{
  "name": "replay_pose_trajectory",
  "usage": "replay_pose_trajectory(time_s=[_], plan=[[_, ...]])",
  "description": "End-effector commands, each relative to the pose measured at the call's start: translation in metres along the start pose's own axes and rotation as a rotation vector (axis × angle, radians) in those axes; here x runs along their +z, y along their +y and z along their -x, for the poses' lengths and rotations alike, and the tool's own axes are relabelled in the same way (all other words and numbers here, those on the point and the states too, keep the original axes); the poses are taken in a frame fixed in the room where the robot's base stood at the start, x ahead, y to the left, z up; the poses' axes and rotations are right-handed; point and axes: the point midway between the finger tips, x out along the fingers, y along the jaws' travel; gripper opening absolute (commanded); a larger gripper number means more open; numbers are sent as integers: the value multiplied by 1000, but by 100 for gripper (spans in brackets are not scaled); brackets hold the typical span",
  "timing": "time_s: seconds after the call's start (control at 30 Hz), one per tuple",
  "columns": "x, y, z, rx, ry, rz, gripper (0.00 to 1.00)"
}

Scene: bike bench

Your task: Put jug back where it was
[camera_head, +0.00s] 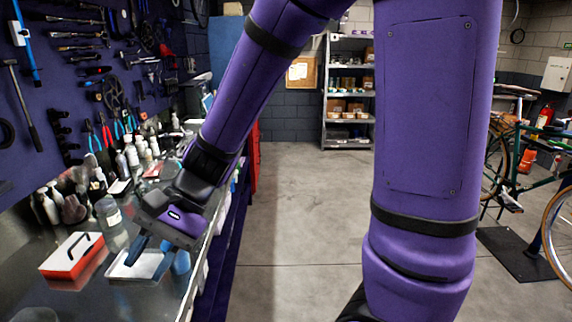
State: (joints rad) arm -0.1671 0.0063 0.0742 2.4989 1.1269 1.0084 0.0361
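My gripper (157,250) is over the front part of the metal bench at the left, reaching down beside the shallow white tray (150,268). A dark blue finger shows at its left. A small blue rounded thing (181,263) shows just below the gripper's right side, near the bench's front edge. I cannot tell whether this is the jug, or whether it is held or stands on the bench. My gripper's body hides much of the space between its fingers, so its opening is unclear. A greyish clear container with a pale label (108,211) stands farther back on the bench.
Several bottles (135,155) line the bench's back by the tool wall. The floor (300,220) right of the bench is clear. A bicycle (520,160) stands far right.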

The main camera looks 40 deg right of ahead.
Motion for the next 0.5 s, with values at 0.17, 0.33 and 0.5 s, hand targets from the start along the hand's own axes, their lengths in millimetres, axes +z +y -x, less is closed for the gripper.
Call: replay_pose_trajectory(time_s=[0.17, 0.33, 0.5], plan=[[18, 21, 48, 107, 154, 223, 36], [29, 44, 94, 226, 325, 408, 36], [41, 69, 140, 361, 515, 565, 36]])
